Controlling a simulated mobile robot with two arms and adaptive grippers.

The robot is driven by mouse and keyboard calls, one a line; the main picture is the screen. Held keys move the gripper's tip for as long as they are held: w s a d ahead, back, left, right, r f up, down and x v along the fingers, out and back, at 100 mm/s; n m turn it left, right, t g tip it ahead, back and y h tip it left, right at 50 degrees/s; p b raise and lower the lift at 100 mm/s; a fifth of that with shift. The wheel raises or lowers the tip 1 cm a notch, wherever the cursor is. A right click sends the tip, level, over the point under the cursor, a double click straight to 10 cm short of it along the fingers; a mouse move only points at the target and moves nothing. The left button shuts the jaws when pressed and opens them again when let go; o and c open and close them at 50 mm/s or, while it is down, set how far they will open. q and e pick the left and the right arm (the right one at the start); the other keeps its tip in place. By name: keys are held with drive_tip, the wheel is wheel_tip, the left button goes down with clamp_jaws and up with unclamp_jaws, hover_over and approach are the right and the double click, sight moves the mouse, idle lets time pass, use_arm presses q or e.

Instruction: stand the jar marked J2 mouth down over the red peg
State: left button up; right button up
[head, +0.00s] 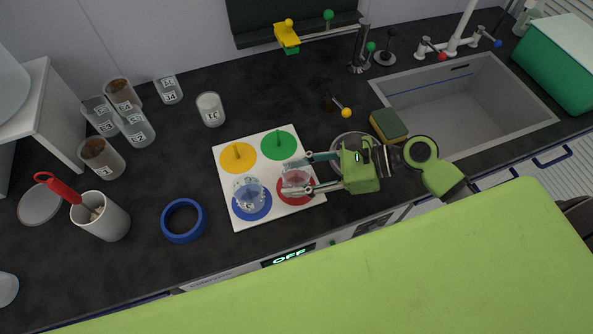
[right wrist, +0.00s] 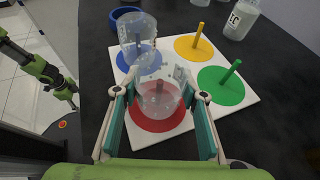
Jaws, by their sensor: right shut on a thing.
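My right gripper (head: 311,174) is shut on a clear jar (right wrist: 158,94) above the red disc (head: 306,198) of the white board. In the right wrist view the red peg (right wrist: 159,88) shows through or behind the jar's clear wall. I cannot tell whether the jar's rim touches the disc. A label shows on the held jar, but I cannot read it. Another clear jar (head: 248,190) stands over the blue disc (head: 259,212). My left gripper (right wrist: 66,93) shows small at the left of the right wrist view; its jaws are unclear.
The white board (head: 226,168) also has free yellow (head: 238,160) and green (head: 281,149) pegs. Several labelled jars (head: 135,127) stand at the back left. A blue ring (head: 184,236), a utensil cup (head: 108,221) and a sponge (head: 389,124) lie around. The sink (head: 450,105) is at right.

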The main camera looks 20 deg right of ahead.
drive_tip(key=o, duration=1.2)
drive_tip(key=shift+o, duration=0.2)
drive_tip(key=v, duration=1.2)
drive_tip(key=shift+s+f, duration=0.1)
drive_tip(key=shift+s, duration=0.05)
